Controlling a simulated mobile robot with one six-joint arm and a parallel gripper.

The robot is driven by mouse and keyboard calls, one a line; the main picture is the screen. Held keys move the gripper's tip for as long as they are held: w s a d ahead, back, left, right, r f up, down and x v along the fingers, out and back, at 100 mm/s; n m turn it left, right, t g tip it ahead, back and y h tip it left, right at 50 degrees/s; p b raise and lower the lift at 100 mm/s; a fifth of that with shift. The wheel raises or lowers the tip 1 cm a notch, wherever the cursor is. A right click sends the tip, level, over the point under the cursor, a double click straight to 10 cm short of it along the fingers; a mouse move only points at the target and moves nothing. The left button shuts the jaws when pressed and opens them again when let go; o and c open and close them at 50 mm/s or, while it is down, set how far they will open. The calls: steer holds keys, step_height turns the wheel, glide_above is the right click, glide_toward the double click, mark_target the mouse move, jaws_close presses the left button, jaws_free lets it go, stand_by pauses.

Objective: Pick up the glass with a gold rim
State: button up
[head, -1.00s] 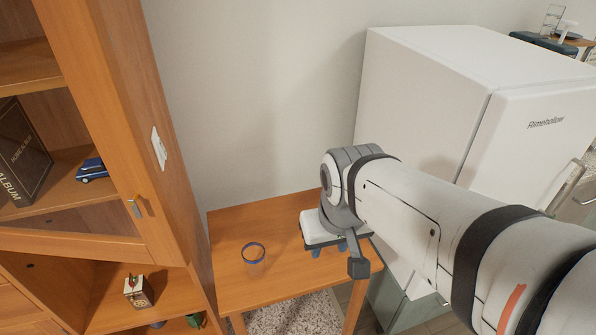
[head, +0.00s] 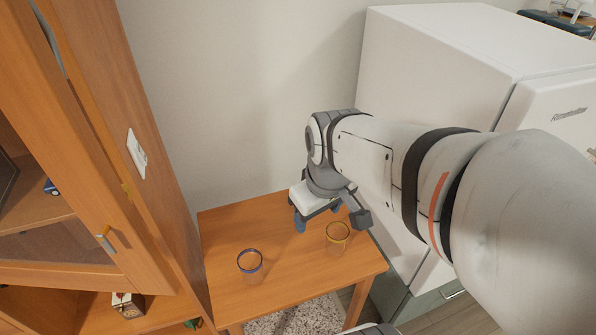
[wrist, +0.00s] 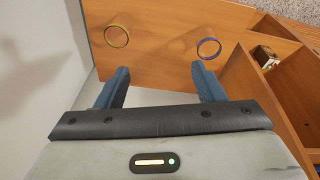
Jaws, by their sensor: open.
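The glass with a gold rim (head: 337,240) stands upright on a small wooden table (head: 290,277), near its right side. In the wrist view its gold rim (wrist: 117,37) shows past my left finger. A similar glass with a blue rim (head: 250,268) stands to its left; it also shows in the wrist view (wrist: 208,49). My gripper (head: 318,214) is open and empty, with blue fingers, behind and slightly left of the gold-rimmed glass. In the wrist view the gap between my fingertips (wrist: 160,70) holds no glass.
A wooden cabinet (head: 150,215) with a glass door stands close on the left. A white fridge (head: 440,60) stands on the right behind my arm. A plain wall (head: 240,90) closes off the back of the table. A small box (head: 127,305) sits on a low cabinet shelf.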

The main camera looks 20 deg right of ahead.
steer(key=o, duration=0.4)
steer(key=w+d+f+n+b, duration=0.1)
steer(key=w+f+n, duration=0.1)
steer(key=n, duration=0.1)
steer(key=w+d+f+n+b, duration=0.1)
steer(key=d+f+n, duration=0.1)
steer(key=f+n, duration=0.1)
steer(key=w+d+f+n+g+b, duration=0.1)
steer(key=w+f+n, duration=0.1)
steer(key=f+n, duration=0.1)
steer(key=shift+w+d, duration=0.35)
steer(key=shift+c, duration=0.2)
steer(key=n+g+b, duration=0.1)
steer(key=n+b, duration=0.2)
steer(key=n, duration=0.7)
glide_toward(337, 233)
steer(key=s+a, duration=0.1)
steer(key=s, duration=0.2)
steer(key=shift+w+a+f+b, duration=0.1)
steer(key=shift+w+f+b, duration=0.15)
steer(key=shift+f, duration=1.4)
steer(key=shift+w+f+b, duration=0.15)
steer(key=shift+w+f, duration=0.1)
steer(key=shift+f, duration=1.45)
